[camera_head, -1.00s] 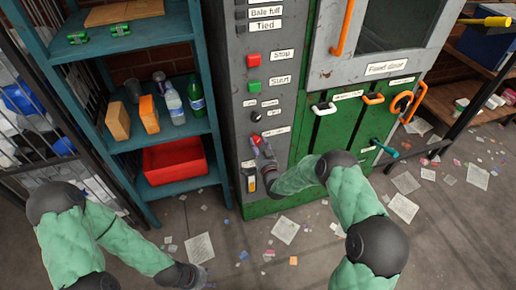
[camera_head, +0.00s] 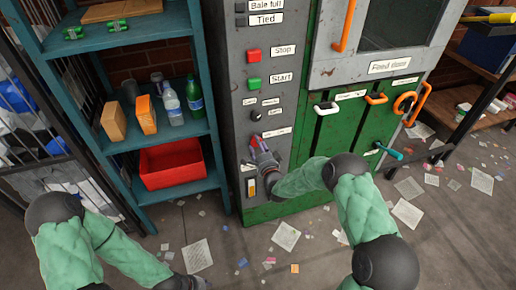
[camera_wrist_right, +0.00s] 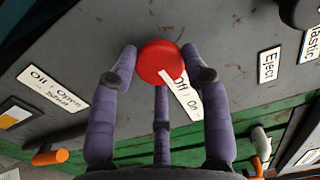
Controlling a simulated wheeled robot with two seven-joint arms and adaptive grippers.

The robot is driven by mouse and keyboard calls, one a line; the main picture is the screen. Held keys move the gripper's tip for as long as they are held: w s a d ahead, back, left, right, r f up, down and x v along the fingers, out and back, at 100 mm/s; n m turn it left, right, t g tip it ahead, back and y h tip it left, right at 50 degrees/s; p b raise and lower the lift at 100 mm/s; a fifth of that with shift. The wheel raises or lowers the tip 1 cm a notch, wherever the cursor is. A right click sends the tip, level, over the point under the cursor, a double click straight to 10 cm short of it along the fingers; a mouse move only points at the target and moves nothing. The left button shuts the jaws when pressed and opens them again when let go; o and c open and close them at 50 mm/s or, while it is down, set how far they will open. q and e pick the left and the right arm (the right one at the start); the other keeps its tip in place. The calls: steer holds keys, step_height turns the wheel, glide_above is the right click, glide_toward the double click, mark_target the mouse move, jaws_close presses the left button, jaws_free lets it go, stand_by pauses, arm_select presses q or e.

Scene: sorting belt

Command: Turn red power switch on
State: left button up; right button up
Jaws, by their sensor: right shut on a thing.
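The red power switch (camera_head: 255,143) is a round red knob low on the grey panel of the machine. In the right wrist view the knob (camera_wrist_right: 158,60) has a white pointer mark on its lower side, beside the "Off / On" label (camera_wrist_right: 188,102). My right gripper (camera_wrist_right: 162,66) has its purple fingers closed around the knob; in the head view it (camera_head: 262,157) is at the switch and partly covers it. My left gripper (camera_head: 190,284) is low at the bottom edge, mostly cut off and away from the machine; its fingers do not show clearly.
A red Stop button (camera_head: 254,55) and green Start button (camera_head: 254,82) sit above the switch. A yellow-marked switch (camera_head: 251,187) is just below it. A teal shelf (camera_head: 190,198) with a red bin (camera_head: 171,165) stands at left. Paper scraps litter the floor.

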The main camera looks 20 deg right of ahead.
steer(key=shift+w+d+r+m, duration=0.2)
steer(key=shift+d+r+m, duration=0.2)
steer(key=shift+d+m, duration=0.15)
steer(key=o, duration=1.1)
steer(key=shift+o, duration=0.2)
steer(key=shift+f, duration=0.2)
steer(key=shift+s+a+f, duration=0.1)
steer(key=shift+a+f, duration=0.05)
steer(key=shift+a, duration=0.05)
steer(key=shift+s, duration=0.1)
steer(key=s, duration=1.1)
steer(key=shift+s+d, duration=0.2)
steer(key=shift+s, duration=0.2)
steer(key=shift+f, duration=0.1)
